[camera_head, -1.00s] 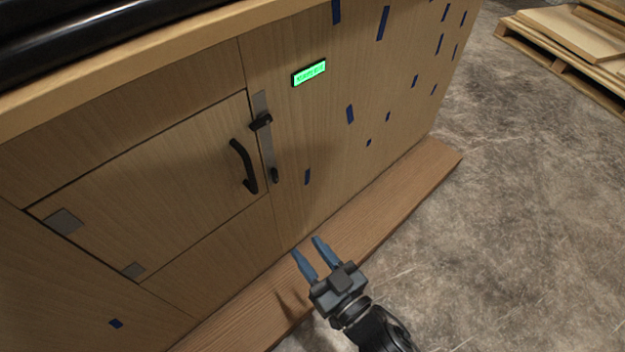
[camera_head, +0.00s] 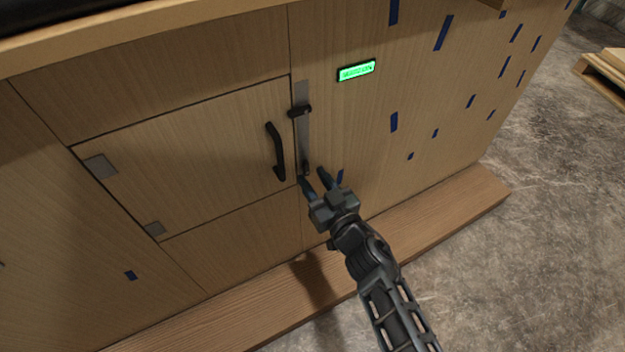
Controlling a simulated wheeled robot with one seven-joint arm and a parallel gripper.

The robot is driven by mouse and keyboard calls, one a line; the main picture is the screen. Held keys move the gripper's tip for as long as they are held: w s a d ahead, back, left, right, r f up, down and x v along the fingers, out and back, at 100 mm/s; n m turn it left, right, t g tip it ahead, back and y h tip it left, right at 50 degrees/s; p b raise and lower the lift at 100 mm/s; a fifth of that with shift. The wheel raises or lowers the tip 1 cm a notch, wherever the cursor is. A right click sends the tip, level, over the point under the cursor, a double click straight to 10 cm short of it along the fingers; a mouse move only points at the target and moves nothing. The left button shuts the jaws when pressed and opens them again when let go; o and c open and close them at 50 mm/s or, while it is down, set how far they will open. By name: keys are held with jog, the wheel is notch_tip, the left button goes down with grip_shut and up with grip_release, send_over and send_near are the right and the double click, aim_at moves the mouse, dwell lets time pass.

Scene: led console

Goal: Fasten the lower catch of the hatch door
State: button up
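The hatch door (camera_head: 190,160) is a wooden panel that sits flush in the cabinet front. A black handle (camera_head: 276,152) is on its right side. Right of it is a metal strip (camera_head: 302,135) with two black catches. The upper catch (camera_head: 300,111) lies across the door's edge. The lower catch (camera_head: 305,168) is at the strip's bottom, looks upright, and is partly hidden by my gripper. My gripper (camera_head: 316,176) is open, its two blue-grey fingertips at the lower catch, one on either side of it or just below. I cannot tell whether they touch it.
A lit green display (camera_head: 356,71) is on the panel up to the right. Blue tape pieces (camera_head: 394,122) dot the panel. A wooden plinth board (camera_head: 430,218) runs along the cabinet's foot. Pallets (camera_head: 605,75) lie on the floor at the far right.

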jog(key=shift+x, duration=0.9)
jog(key=shift+c, duration=0.3)
grip_shut()
